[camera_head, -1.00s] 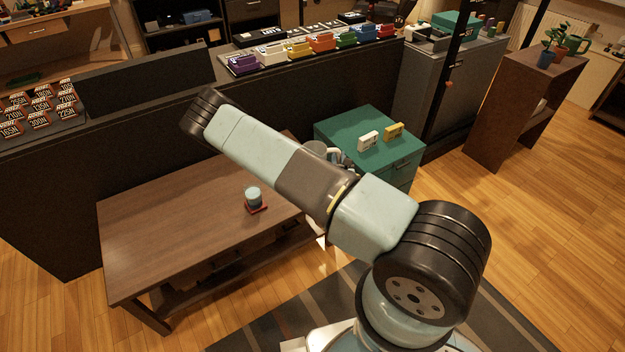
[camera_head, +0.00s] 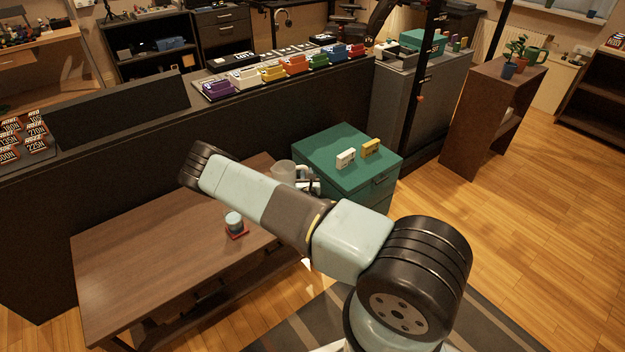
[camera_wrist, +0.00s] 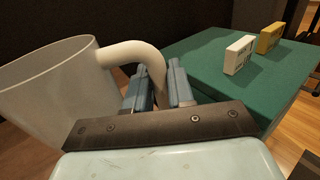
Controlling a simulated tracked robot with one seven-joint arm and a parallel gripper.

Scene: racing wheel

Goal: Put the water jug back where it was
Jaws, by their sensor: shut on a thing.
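The water jug is a pale, translucent vessel with a thick curved handle. In the wrist view the jug (camera_wrist: 50,95) fills the left side, upright or nearly so. My gripper (camera_wrist: 160,85) is shut on its handle. In the head view the jug (camera_head: 284,172) shows small behind my arm, near the right end of the brown table and the left side of the green cabinet. My gripper (camera_head: 308,185) is partly hidden there by my arm. I cannot tell whether the jug's base touches anything.
The brown table (camera_head: 140,260) holds a cup (camera_head: 234,220) on a red coaster (camera_head: 238,232). The green cabinet (camera_head: 330,143) carries a white box (camera_head: 346,158) and a yellow box (camera_head: 370,147). A dark counter (camera_head: 270,115) with coloured bins runs behind. Much of the brown tabletop is clear.

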